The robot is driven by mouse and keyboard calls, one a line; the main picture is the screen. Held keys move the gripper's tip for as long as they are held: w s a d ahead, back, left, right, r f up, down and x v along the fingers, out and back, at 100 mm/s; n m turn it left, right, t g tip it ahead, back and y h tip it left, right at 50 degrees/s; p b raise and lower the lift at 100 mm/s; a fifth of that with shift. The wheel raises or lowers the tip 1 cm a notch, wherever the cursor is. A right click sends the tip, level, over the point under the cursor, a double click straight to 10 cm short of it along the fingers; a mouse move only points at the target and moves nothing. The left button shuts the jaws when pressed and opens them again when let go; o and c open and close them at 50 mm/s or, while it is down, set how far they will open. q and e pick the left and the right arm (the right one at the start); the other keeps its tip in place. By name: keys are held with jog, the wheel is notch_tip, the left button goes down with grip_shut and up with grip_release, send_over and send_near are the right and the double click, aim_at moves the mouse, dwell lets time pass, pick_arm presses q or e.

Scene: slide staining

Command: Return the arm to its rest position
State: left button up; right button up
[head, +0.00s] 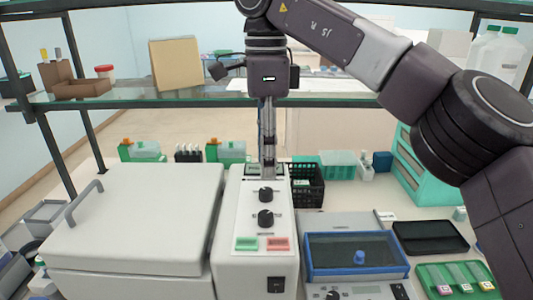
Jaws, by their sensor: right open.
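My right arm comes in from the right and arches across the upper middle of the head view. My right gripper (268,162) hangs downward from it, empty as far as I can see, and open. Its narrow fingers show almost edge-on, with the tips in front of the back end of the white control panel (256,205). I cannot tell whether the tips touch anything. My left gripper is outside the view.
A glass shelf (200,99) crosses behind the gripper. A large white lidded machine (140,225) stands left. A black basket (308,187), a blue-framed tray (355,255), a black case (430,238) and a green slide tray (458,279) are right. The bench is crowded.

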jog(key=shift+r, duration=0.25)
